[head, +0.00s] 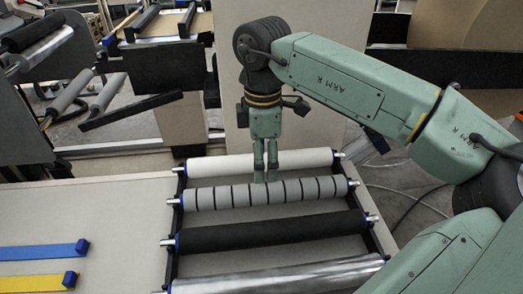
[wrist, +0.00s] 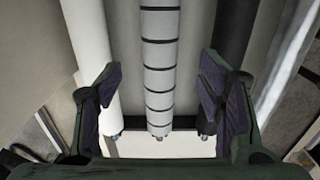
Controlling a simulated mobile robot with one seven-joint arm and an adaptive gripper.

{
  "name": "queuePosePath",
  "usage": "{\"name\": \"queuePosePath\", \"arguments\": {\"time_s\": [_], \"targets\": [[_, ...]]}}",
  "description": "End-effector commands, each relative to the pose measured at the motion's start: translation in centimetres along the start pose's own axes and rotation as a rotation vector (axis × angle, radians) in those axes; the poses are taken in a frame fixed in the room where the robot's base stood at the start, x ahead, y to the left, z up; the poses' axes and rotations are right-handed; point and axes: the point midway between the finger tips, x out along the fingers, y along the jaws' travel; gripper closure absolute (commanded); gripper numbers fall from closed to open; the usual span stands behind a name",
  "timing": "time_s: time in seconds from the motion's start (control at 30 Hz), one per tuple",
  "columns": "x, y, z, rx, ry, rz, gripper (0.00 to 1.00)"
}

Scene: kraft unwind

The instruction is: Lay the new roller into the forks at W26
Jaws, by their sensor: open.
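A grey roller with black rings (head: 222,197) lies in a black rack (head: 380,238) on the table, between a white roller (head: 240,164) and a black roller (head: 270,231). A shiny metal roller (head: 280,277) lies nearest me. My gripper (head: 265,178) points down at the ringed roller, fingers open. In the wrist view the ringed roller (wrist: 160,65) runs between the spread fingers, with the white roller (wrist: 100,90) on the left and the black roller (wrist: 230,50) on the right. I cannot tell whether the fingers touch it. No W26 label is readable, so I cannot tell which forks are W26.
A blue bar (head: 40,252) and a yellow bar (head: 35,282) lie on the table (head: 110,215) at left. Machine frames with rollers (head: 68,92) stand at the back left. A tan panel (head: 228,70) stands behind my gripper. Cables (head: 410,195) lie on the floor at right.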

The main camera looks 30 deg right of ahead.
Motion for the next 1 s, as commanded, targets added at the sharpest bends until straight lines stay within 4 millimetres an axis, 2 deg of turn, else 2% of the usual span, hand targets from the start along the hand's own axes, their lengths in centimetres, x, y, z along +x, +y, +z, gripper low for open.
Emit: {"name": "queuePosePath", "arguments": {"time_s": [0.27,0.8,1.0], "targets": [[2.7,0.0,0.0,-0.001,0.002,-0.001,0.38],[9.6,0.0,0.0,-0.001,0.000,0.000,0.38],[11.2,0.0,0.0,-0.001,0.001,0.001,0.38]]}}
